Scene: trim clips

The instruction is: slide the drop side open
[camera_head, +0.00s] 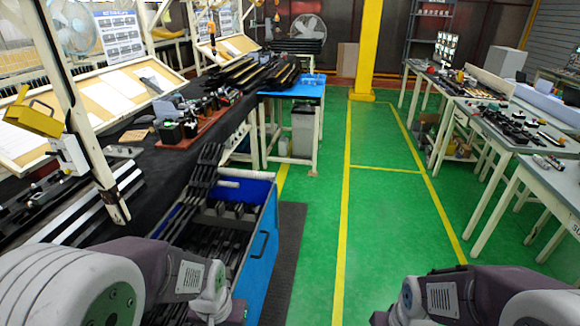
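A blue crate (268,216) stands at the lower middle-left, beside the black-topped bench. It is filled with long black trim parts (215,225). Its right wall is blue, with a dark slot like a handhold. I cannot tell which wall is the drop side, or whether it is open or shut. My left arm is at the lower left, in front of the crate's near part and hiding some of it. My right arm is at the lower right, over the green floor. Neither gripper shows in this view.
The black-topped bench (150,180) runs along the left, with several parts and tools on it. A dark mat (287,255) lies right of the crate. Green floor with yellow lines (385,235) is clear in the middle. Grey tables (540,165) stand on the right.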

